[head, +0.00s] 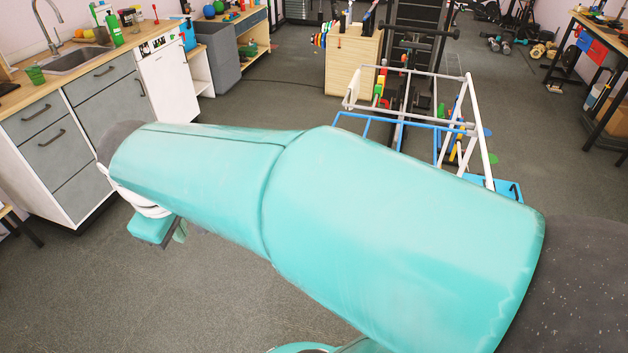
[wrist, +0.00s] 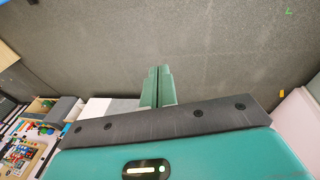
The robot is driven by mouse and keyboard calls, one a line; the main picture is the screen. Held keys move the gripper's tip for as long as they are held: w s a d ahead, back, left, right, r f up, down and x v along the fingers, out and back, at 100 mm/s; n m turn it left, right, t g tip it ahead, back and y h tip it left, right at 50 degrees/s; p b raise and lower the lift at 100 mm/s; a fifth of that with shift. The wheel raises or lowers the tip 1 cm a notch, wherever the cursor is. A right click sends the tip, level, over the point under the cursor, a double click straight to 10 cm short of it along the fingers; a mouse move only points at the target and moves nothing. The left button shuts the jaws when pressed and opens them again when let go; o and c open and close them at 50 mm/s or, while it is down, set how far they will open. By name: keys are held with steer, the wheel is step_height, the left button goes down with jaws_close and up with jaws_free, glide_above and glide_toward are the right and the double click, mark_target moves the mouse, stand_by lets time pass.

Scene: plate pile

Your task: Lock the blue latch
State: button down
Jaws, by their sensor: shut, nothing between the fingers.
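My gripper (wrist: 158,70) shows in the wrist view with its two green fingers side by side and shut, with nothing between them. Grey floor lies beyond the fingertips. In the head view my teal arm crosses the middle and hides much of the floor; the hand end is partly visible at left, below the arm. I cannot make out a blue latch for certain. A blue flat piece with a dark hook-like part (head: 497,187) shows at the right, partly behind my arm, and I cannot tell whether it is the latch.
A white and blue bar frame (head: 410,122) stands beyond my arm. A grey sink cabinet (head: 95,110) is at left, a wooden cabinet (head: 352,62) at the back, and a work table (head: 600,30) at right. Open floor (head: 270,95) lies between them.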

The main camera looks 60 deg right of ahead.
steer(key=d+f+n+g+h, duration=0.1)
steer(key=d+g, duration=0.3)
steer(key=d, duration=0.8)
steer(key=s+d+f+n+g+h, duration=0.1)
steer(key=d+g, duration=0.4)
steer(key=d, duration=0.8)
steer(key=f+n+h, duration=0.1)
steer(key=n, duration=0.1)
steer(key=shift+s+f+n, duration=0.3)
steer(key=shift+n, duration=0.1)
steer(key=shift+d, duration=0.1)
steer(key=s+d+f, duration=0.6)
steer(key=s+f, duration=0.1)
steer(key=s, duration=0.2)
steer(key=shift+d, duration=0.2)
steer(key=shift+w+f, duration=0.1)
